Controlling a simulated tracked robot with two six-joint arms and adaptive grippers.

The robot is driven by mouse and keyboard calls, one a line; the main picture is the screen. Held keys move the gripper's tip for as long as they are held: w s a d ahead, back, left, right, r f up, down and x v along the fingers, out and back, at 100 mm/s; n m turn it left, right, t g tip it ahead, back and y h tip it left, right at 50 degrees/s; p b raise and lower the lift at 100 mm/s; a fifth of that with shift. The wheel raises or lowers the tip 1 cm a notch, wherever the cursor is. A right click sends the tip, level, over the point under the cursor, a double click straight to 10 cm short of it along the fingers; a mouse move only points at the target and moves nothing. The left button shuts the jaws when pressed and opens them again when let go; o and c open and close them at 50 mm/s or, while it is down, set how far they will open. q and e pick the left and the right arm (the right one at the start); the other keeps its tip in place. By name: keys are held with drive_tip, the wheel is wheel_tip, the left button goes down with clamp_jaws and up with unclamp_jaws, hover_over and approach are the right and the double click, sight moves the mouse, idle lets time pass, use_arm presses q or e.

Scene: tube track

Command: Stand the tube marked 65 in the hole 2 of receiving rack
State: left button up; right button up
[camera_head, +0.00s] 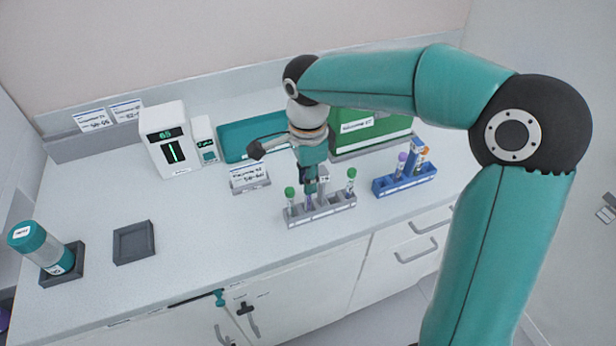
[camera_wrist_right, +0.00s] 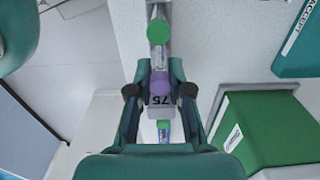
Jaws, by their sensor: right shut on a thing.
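My right gripper (camera_head: 309,188) points down over a grey rack (camera_head: 320,211) and is shut on a purple-capped tube. In the right wrist view the purple cap (camera_wrist_right: 160,84) sits between the gripper's fingers (camera_wrist_right: 160,92); the gripper hides most of the tube in the head view. A green-capped tube (camera_head: 290,195) stands at the rack's left end and another (camera_head: 351,175) at its right end. A blue rack (camera_head: 405,183) to the right holds tubes with purple (camera_head: 402,158) and orange caps. I cannot read the tubes' marks or hole numbers. My left gripper is out of view.
A white device (camera_head: 166,146) with a display reading 65 stands at the back left. A teal tray (camera_head: 240,145) and a green box (camera_head: 375,139) lie behind the racks. A large teal-capped jar (camera_head: 40,247) and an empty dark square holder (camera_head: 133,242) are at left. The front-middle counter is clear.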

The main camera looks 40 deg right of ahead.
drive_tip(key=shift+f+b, duration=0.3)
drive_tip(key=shift+f, duration=0.2)
drive_tip(key=o, duration=0.9)
drive_tip(key=shift+r, duration=0.1)
wheel_tip(320, 180, up, 12)
idle(0.4)
drive_tip(key=shift+f, duration=0.2)
idle(0.5)
